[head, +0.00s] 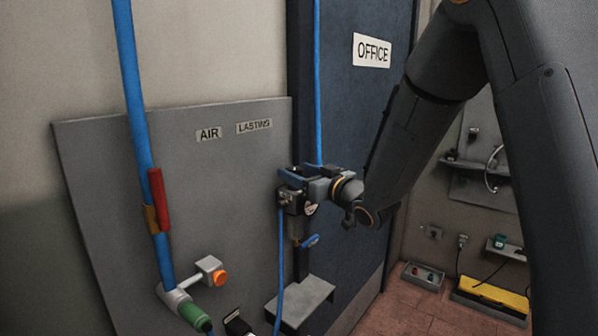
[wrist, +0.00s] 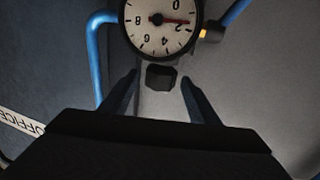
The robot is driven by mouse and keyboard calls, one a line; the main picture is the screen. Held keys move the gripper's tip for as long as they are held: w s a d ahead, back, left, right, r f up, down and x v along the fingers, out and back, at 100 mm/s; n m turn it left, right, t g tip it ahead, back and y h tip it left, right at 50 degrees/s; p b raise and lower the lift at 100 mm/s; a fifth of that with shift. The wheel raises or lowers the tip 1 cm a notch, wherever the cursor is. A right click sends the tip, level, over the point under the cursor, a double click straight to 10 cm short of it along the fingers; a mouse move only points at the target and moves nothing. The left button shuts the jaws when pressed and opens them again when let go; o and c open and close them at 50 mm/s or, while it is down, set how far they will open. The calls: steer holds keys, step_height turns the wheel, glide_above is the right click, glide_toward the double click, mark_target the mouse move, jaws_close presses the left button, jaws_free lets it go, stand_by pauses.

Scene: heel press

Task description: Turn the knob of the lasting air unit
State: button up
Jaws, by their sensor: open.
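The lasting air unit (head: 291,200) is mounted by the grey panel's right edge, close to the "LASTING" label (head: 254,126). Its round white gauge (wrist: 160,24) is at the top of the wrist view, upside down, with a red needle near the 2. The dark faceted knob (wrist: 161,77) lies just below the gauge in that picture. My gripper (wrist: 160,92) is open, with one finger on each side of the knob and a visible gap to each. In the head view my gripper (head: 318,186) is at the unit and hides much of it, including the knob.
A blue pipe (head: 131,80) with a red handle (head: 158,186) runs down the panel (head: 90,170) at left. An orange button (head: 219,278) sits low on it. A small grey shelf (head: 305,298) juts out below the unit. The dark office door (head: 350,110) stands behind.

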steer(key=c, duration=1)
steer(key=shift+c, duration=0.2)
steer(key=shift+a+f+m+t+h+b, duration=0.1)
steer(key=shift+m+t+h+b, duration=0.2)
steer(key=shift+b, duration=0.1)
steer(key=shift+s+a+m+t+h+b, duration=0.1)
steer(key=shift+m+t+h+b, duration=0.2)
steer(key=shift+m+h+b, duration=0.2)
steer(key=shift+s+a+m+t+h+b, duration=0.1)
steer(key=shift+m+t+h+b, duration=0.25)
steer(key=shift+h, duration=0.25)
steer(key=m+t+h+b, duration=0.1)
steer(key=m+h, duration=0.1)
steer(key=h, duration=0.1)
steer(key=shift+a+b, duration=0.2)
steer(key=shift+b, duration=0.1)
steer(key=m+t+h, duration=0.1)
steer(key=m+h, duration=0.1)
steer(key=h, duration=0.1)
steer(key=shift+a+h, duration=0.15)
steer(key=shift+h, duration=0.15)
steer(key=shift+a+m+h+p, duration=0.15)
steer(key=shift+m+h+p, duration=0.85)
steer(key=shift+m+h, duration=1.05)
steer(key=shift+g+h, duration=0.25)
steer(key=shift+h, duration=0.4)
